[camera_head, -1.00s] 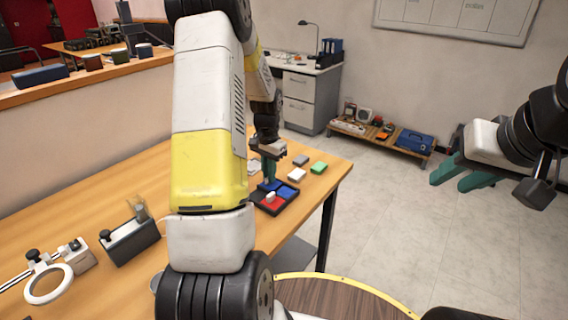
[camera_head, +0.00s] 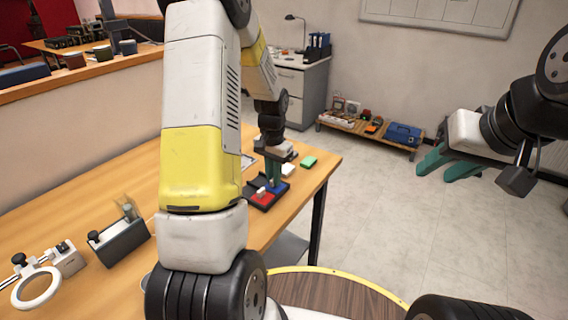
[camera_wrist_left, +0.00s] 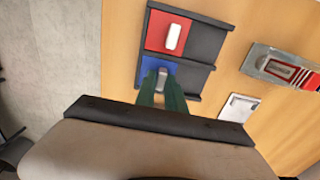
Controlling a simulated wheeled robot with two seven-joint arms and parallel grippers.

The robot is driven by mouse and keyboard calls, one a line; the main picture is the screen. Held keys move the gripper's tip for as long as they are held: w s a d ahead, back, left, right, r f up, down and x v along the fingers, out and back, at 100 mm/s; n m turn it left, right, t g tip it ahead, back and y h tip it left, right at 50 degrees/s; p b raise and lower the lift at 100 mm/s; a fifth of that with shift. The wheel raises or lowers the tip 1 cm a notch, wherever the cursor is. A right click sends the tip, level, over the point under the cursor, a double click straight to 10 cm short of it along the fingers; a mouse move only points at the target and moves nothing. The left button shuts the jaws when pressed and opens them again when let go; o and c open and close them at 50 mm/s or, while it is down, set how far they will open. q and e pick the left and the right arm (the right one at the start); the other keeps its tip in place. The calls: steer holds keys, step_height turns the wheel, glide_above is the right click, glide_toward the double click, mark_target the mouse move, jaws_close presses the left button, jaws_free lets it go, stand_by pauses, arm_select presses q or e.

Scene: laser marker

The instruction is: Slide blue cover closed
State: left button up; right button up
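A dark tray (camera_wrist_left: 210,40) with two compartments sits near the table's far right corner; it also shows in the head view (camera_head: 255,204). A red cover with a white handle (camera_wrist_left: 173,37) is on the left of its upper compartment. The blue cover (camera_wrist_left: 150,65) is on the left of the lower compartment, leaving dark surface to its right. My left gripper (camera_wrist_left: 161,80) is over the blue cover, its green fingertips on either side of a small grey handle. Whether they grip it is unclear. My right gripper (camera_head: 436,164) is open and empty, beyond the table's right edge.
A green block (camera_head: 308,162) and a white block (camera_head: 288,170) lie behind the tray. A white-and-red device (camera_wrist_left: 285,70) and a pale card (camera_wrist_left: 239,106) lie beside it in the wrist view. A magnifier ring (camera_head: 36,288) and dark holder (camera_head: 120,240) stand at the left front.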

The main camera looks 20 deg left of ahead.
arm_select(q)
steer(key=o, duration=0.4)
steer(key=shift+s+d, duration=0.1)
steer(key=shift+d, duration=0.05)
steer(key=shift+c, duration=0.2)
step_height(320, 180, up, 7)
steer(key=shift+r, duration=0.4)
steer(key=s+d+r+n+t, duration=0.2)
steer(key=s+d+r+t, duration=0.15)
steer(key=s+r, duration=0.8)
steer(key=s+d+r+n+t+h, duration=0.1)
steer(key=s+d+r+t+h, duration=0.1)
steer(key=s+r, duration=0.4)
steer(key=s+d, duration=0.1)
steer(key=s, duration=0.3)
steer(key=shift+s+d+t, duration=0.15)
steer(key=shift+d+t, duration=0.2)
steer(key=shift+d, duration=0.05)
